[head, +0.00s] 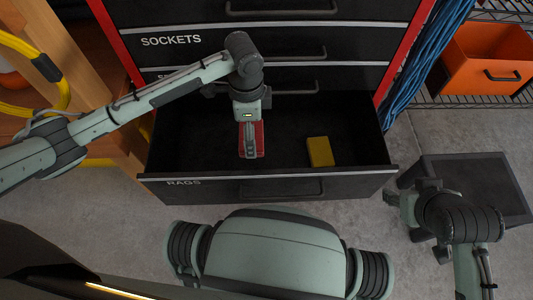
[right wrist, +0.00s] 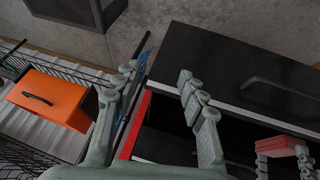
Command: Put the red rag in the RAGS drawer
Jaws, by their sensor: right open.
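The red rag (head: 259,140) is a folded, layered block over the open RAGS drawer (head: 210,189), left of its middle. My left gripper (head: 250,150) points down into the drawer, its fingers closed about the rag and covering its middle in the head view. The right wrist view shows the rag (right wrist: 278,145) between the left fingertips, seen past the drawer's rim. Whether it touches the drawer floor is hidden. My right gripper (right wrist: 165,85) is open and empty, outside the drawer; it also shows at the right of the head view (head: 415,215).
A yellow folded item (head: 320,152) lies in the drawer, right of the rag. The SOCKETS drawer (head: 200,40) above is shut. A wooden frame with a yellow hose (head: 62,95) stands left. Blue cables (head: 425,65) and an orange bin (head: 490,60) on a wire shelf are right.

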